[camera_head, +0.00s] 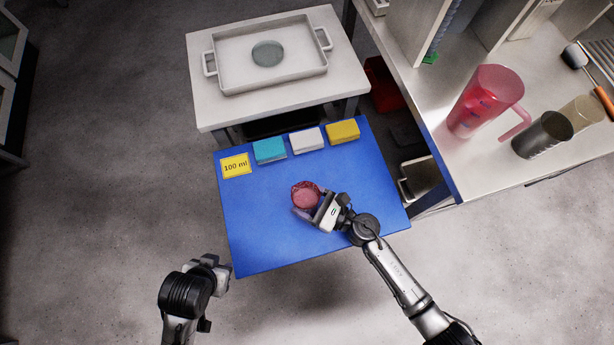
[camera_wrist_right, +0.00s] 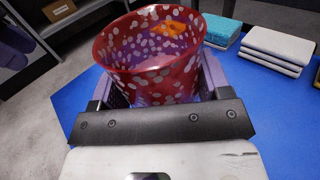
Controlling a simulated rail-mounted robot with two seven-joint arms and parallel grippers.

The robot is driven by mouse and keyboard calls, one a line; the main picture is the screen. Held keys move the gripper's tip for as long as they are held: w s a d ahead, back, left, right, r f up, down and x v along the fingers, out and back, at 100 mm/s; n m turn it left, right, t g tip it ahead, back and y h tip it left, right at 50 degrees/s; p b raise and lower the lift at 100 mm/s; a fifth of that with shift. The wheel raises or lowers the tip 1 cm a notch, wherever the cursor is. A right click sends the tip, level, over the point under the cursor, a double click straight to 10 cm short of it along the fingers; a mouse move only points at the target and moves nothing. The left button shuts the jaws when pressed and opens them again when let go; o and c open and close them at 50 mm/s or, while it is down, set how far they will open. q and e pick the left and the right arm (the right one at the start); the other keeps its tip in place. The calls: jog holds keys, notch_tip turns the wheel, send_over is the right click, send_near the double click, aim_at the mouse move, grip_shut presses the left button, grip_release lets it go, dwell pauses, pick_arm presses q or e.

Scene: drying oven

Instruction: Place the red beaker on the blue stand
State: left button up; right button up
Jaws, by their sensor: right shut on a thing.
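The red beaker (camera_head: 306,196) is small and round, with pale spots that show in the right wrist view (camera_wrist_right: 152,58). My right gripper (camera_head: 308,205) is shut on it, with a finger on each side of the beaker in the right wrist view. The beaker is over the middle of the blue stand (camera_head: 260,222). I cannot tell whether its base touches the surface. The blue surface also shows in the right wrist view (camera_wrist_right: 270,110). My left gripper (camera_head: 217,270) is apart from the stand, near its lower left corner, and its jaws are not clear.
Along the stand's back edge are a yellow "100 ml" card (camera_head: 235,166), a teal stack (camera_head: 269,150), a white stack (camera_head: 306,140) and a yellow stack (camera_head: 343,131). A tray (camera_head: 225,80) lies on the white table behind. A red pitcher (camera_head: 483,100) stands on the right counter.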

aim_at(307, 205)
jog(key=shift+f+b, duration=1.3)
jog(key=shift+f, duration=0.65)
jog(key=shift+f, duration=0.25)
jog(key=o, duration=1)
jog(key=shift+r, duration=0.1)
